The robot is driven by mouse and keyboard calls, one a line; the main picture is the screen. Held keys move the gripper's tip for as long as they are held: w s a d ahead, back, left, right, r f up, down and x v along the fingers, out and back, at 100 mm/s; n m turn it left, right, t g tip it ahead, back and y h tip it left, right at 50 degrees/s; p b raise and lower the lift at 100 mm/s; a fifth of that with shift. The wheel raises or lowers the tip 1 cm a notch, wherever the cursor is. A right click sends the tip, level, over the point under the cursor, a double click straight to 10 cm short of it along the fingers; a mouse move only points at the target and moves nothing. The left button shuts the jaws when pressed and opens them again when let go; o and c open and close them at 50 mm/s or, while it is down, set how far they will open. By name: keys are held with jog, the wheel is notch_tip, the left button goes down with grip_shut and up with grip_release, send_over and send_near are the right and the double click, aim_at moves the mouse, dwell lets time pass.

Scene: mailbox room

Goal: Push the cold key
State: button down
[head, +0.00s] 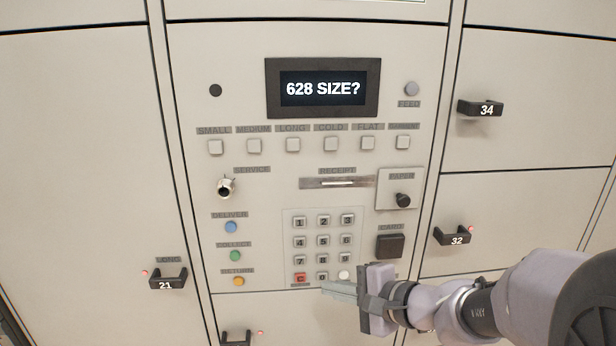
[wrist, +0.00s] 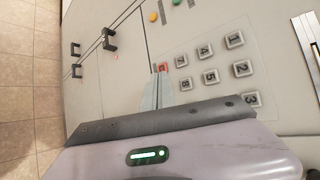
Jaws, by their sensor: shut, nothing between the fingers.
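The cold key (head: 330,144) is a small pale square button in the row under the display, below the label COLD. It is not in the wrist view. The display (head: 323,88) reads "628 SIZE?". My gripper (head: 326,287) is shut and empty, at the bottom of the number keypad, well below the cold key. In the wrist view my gripper's fingertips (wrist: 161,72) are together next to the red C key (wrist: 163,67). I cannot tell whether they touch the panel. The fingers partly hide the lower keypad edge.
Neighbouring size keys are long (head: 293,144) on the left and flat (head: 367,143) on the right. The receipt slot (head: 337,183), paper knob (head: 403,200) and keypad (head: 323,240) lie between my gripper and the key row. Locker handles 34 (head: 481,109) and 32 (head: 452,237) stick out at right.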

aim_at(339, 146)
jog(key=shift+r, duration=0.1)
dwell(0.3)
jog(key=s+r+m+p, duration=0.2)
jog(key=r+m+p, duration=0.6)
jog(key=r+p, duration=0.5)
jog(key=s+r+m+p, duration=0.2)
jog(key=r+m+p, duration=0.7)
jog(key=r+p, duration=0.4)
jog(key=shift+d+r+h+p, duration=0.2)
jog(key=shift+d+h+p, duration=0.25)
jog(key=shift+p, duration=0.8)
jog(key=shift+w, duration=0.1)
jog(key=shift+w+p, duration=0.4)
jog(key=shift+w, duration=4)
jog(key=shift+w, duration=0.45)
